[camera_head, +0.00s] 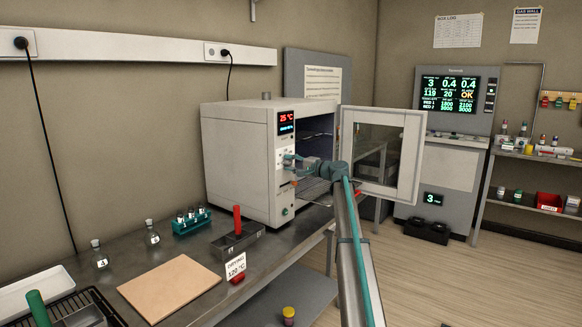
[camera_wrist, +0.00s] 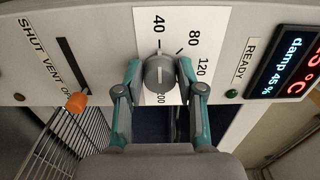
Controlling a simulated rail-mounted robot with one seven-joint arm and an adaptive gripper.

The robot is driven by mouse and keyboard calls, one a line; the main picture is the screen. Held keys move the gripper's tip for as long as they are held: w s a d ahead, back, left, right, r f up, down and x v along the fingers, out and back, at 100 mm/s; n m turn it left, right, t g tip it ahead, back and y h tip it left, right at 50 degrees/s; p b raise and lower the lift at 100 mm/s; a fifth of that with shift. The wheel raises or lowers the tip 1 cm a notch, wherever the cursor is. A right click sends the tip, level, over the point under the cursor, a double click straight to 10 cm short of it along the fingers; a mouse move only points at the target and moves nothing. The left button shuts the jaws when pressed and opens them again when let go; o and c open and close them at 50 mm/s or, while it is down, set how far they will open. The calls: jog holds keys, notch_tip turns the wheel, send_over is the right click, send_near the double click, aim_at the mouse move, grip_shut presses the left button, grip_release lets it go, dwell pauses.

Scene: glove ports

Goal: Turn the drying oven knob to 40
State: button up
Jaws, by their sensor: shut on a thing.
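The drying oven (camera_head: 235,155) is a white box on the bench with its door (camera_head: 383,150) swung open to the right. In the wrist view its round grey knob (camera_wrist: 159,73) sits on a white dial plate (camera_wrist: 185,22) marked 40, 80, 120 and a partly hidden higher number. The 40 is above the knob, slightly left. My gripper (camera_wrist: 160,72) has its two teal fingers shut on the knob from both sides. In the head view my gripper (camera_head: 289,161) is at the oven's front panel, hiding the knob.
A red display (camera_head: 286,118) reads 25 °C; beside the dial are a READY lamp (camera_wrist: 232,93) and a vent slider with an orange handle (camera_wrist: 77,102). A wire shelf (camera_head: 314,188) shows in the doorway. A "DRYING 120 °C" card (camera_head: 236,266) stands on the bench.

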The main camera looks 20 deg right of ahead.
jog(key=o, duration=1.1)
jog(key=shift+o, duration=0.2)
jog(key=v, duration=1.2)
